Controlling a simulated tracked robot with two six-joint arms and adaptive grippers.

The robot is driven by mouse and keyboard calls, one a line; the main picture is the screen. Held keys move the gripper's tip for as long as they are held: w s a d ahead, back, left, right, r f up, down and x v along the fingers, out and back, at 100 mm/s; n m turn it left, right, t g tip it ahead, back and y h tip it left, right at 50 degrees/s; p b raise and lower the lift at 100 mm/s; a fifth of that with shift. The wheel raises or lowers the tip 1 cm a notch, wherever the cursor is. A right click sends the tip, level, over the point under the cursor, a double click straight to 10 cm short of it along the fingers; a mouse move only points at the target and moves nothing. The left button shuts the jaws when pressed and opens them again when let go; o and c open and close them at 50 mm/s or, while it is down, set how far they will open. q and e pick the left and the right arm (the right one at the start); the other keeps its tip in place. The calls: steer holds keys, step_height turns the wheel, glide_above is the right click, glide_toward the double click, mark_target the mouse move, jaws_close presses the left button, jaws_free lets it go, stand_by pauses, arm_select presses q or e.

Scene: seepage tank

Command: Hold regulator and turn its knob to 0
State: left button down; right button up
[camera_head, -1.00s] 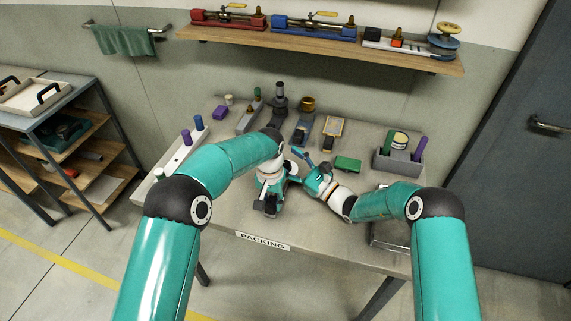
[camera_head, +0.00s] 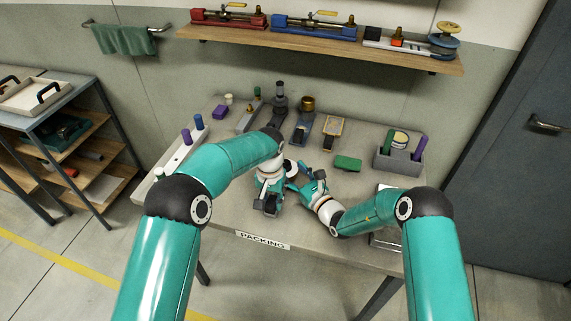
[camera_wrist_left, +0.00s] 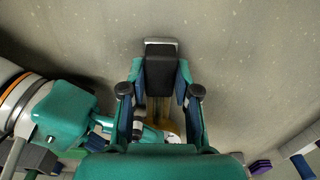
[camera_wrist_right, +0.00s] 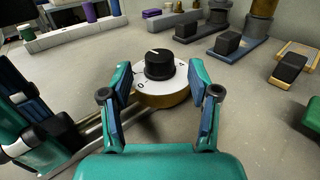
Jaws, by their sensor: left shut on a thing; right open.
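The regulator (camera_wrist_right: 178,97) has a brass body, a white dial face and a black knob (camera_wrist_right: 160,66). A pale pointer line on the knob points to the far left in the right wrist view. My left gripper (camera_head: 270,207) is shut on the regulator's black grip block (camera_wrist_left: 160,74), low over the table front. My right gripper (camera_head: 303,174) is open. In the right wrist view its fingers (camera_wrist_right: 161,82) stand either side of the knob, apart from it. In the head view my arms mostly hide the regulator.
The packing table (camera_head: 235,215) has bare room at its front. Behind stand several fittings with black grips, a green block (camera_head: 347,163) and a grey holder (camera_head: 397,160) at right. A white rack (camera_head: 180,152) with upright pegs is at left.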

mark_target(286, 162)
steer(key=shift+x, duration=2.1)
jaws_close()
steer(key=shift+r+n+y, duration=0.1)
steer(key=shift+n+y, duration=0.2)
steer(key=shift+y, duration=0.1)
steer(key=shift+w+n+g+y, duration=0.1)
steer(key=shift+n+g+y, duration=0.7)
steer(key=shift+g+y, duration=0.2)
steer(key=shift+w+n+g+y, duration=0.1)
steer(key=shift+n+g+y, duration=1.85)
steer(key=shift+g, duration=0.55)
steer(key=shift+n+g, duration=0.25)
steer(key=shift+g, duration=0.35)
